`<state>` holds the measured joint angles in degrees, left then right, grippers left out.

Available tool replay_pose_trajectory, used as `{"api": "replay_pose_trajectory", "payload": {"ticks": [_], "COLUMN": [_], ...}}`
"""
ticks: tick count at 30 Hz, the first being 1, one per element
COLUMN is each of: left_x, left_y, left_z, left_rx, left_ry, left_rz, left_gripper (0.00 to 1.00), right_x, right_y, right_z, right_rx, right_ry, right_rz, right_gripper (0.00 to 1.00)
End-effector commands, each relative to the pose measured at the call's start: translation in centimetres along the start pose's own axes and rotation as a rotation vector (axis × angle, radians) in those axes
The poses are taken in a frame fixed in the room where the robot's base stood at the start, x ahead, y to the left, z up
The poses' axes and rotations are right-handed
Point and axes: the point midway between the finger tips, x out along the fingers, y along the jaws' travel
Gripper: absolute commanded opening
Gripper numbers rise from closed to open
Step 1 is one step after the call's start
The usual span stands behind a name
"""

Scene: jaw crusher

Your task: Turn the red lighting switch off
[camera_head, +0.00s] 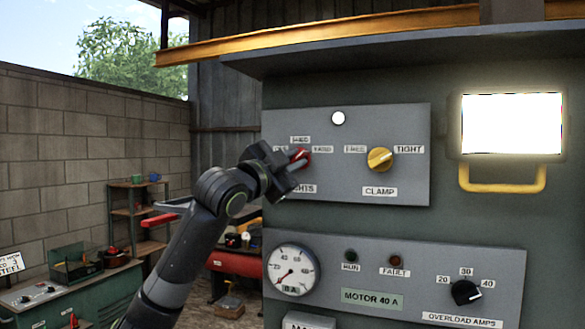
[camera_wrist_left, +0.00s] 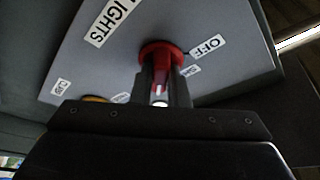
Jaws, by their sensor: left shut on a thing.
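The red lighting switch (camera_head: 305,157) is a rotary knob at the left of the upper grey panel. The labels SHED and YARD show beside it, and my gripper partly covers the label at its left. In the left wrist view the red knob (camera_wrist_left: 161,53) stands between my fingers, with OFF to its right and LIGHTS to its upper left. My left gripper (camera_head: 287,168) is shut on the knob; its fingers (camera_wrist_left: 162,90) lie along both sides. A white mark shows on the knob, but its exact setting is hard to tell. My right gripper is not in view.
A yellow CLAMP knob (camera_head: 380,159) is right of the switch on the same panel. Below is a motor panel (camera_head: 420,270) with a gauge (camera_head: 292,270) and a black dial (camera_head: 466,293). A bright lit lamp (camera_head: 511,124) is at right. A green bench (camera_head: 75,290) stands at lower left.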

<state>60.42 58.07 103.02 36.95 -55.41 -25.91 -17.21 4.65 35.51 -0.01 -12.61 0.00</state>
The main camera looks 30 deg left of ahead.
Motion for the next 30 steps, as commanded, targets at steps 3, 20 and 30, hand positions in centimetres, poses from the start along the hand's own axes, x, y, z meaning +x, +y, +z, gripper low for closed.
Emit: {"api": "replay_pose_trajectory", "payload": {"ticks": [3, 20, 30], "left_x": [-0.1, -0.1, -0.1], "left_y": [0.5, 0.8, 0.8], "left_z": [0.2, 0.2, 0.1], "left_rx": [-0.096, -0.590, -0.889], "left_ry": [0.002, 0.002, 0.001], "left_rz": [-0.040, -0.243, -0.366], "left_gripper": [0.00, 0.00, 0.00], "right_x": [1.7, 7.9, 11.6], "right_y": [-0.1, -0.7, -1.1], "right_z": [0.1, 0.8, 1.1], "right_rx": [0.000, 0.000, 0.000], "right_ry": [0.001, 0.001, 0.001], "right_rz": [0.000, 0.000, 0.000], "right_gripper": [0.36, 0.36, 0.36]}}
